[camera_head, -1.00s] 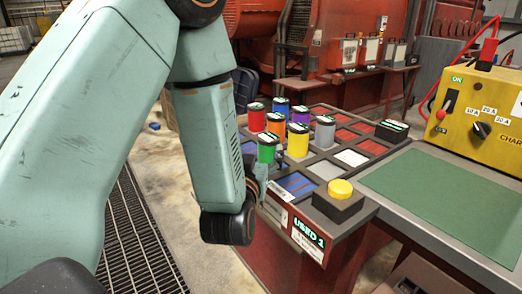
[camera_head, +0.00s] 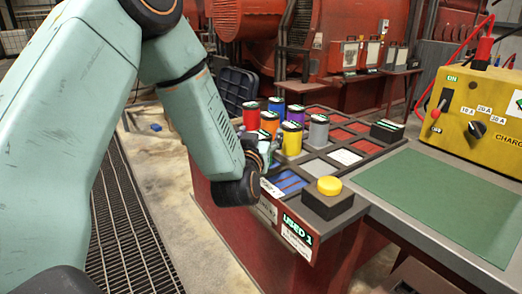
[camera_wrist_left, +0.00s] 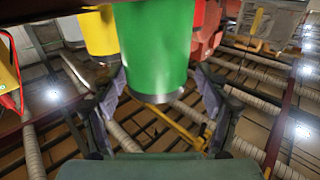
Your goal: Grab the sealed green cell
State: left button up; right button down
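The green cell (camera_wrist_left: 156,50) fills the upper middle of the left wrist view, between the two fingers of my left gripper (camera_wrist_left: 160,80). The fingertips lie close along both its sides; I cannot tell whether they press on it. In the head view my left gripper (camera_head: 266,158) is at the near left corner of the cell tray, and my wrist and fingers hide most of the green cell there. My right gripper is not in view.
Close by stand a yellow cell (camera_head: 292,140), an orange cell (camera_head: 269,123), a red cell (camera_head: 251,117) and a grey cell (camera_head: 318,131). A yellow button (camera_head: 329,186) sits on a dark box at the tray's near corner. The green mat (camera_head: 437,193) is bare.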

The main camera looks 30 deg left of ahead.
pick_arm(q)
jog(key=shift+d, duration=0.2)
jog(key=c, duration=0.3)
jog(key=shift+w+a, duration=0.1)
jog(key=shift+a, duration=0.05)
jog(key=shift+c, duration=1.4)
grip_shut()
jog(key=shift+r, duration=0.1)
